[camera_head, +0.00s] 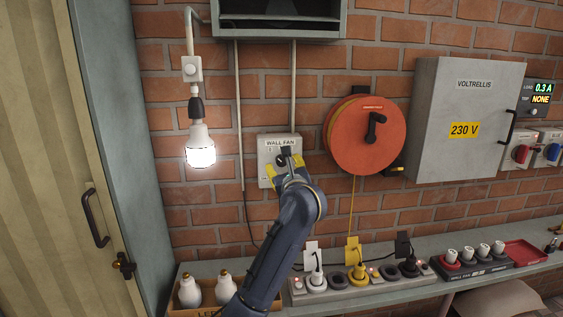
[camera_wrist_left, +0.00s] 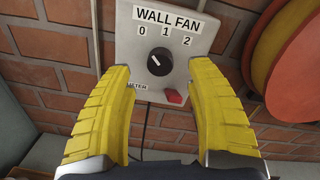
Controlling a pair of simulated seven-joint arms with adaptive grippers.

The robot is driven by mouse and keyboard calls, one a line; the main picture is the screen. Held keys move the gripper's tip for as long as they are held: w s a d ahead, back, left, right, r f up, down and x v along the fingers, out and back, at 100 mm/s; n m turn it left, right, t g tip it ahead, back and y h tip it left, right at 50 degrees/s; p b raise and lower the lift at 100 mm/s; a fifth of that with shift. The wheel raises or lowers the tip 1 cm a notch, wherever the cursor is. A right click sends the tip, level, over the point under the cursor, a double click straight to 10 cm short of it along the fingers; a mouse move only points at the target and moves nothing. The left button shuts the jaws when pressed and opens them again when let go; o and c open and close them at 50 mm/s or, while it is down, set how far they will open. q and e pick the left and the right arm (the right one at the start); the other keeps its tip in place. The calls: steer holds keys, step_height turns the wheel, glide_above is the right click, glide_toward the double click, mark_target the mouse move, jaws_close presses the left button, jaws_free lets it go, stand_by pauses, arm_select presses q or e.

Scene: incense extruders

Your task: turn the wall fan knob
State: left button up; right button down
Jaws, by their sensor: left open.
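The wall fan box (camera_head: 263,150) is a pale grey plate labelled WALL FAN on the brick wall. In the left wrist view, its round black knob (camera_wrist_left: 160,62) sits below the marks 0, 1 and 2. The white line on the knob points up and left, toward the 0. A red part (camera_wrist_left: 174,97) is at the box's lower right. My left gripper (camera_head: 284,166) is open in front of the box. Its yellow fingers stand to either side of the knob in the left wrist view, with clear gaps. In the head view, the gripper partly hides the box. My right gripper is not in view.
An orange reel (camera_head: 350,140) hangs right of the box, and a lit bulb (camera_head: 200,152) hangs to its left. A grey cabinet (camera_head: 435,105) is farther right. Below, a shelf holds a power strip (camera_head: 328,297) with plugs and a box of bulbs (camera_head: 190,291).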

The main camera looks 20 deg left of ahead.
mark_target(282, 161)
arm_select(q)
steer(key=shift+x, duration=2.75)
steer(key=shift+c, duration=0.2)
steer(key=shift+r, duration=0.1)
jaws_close()
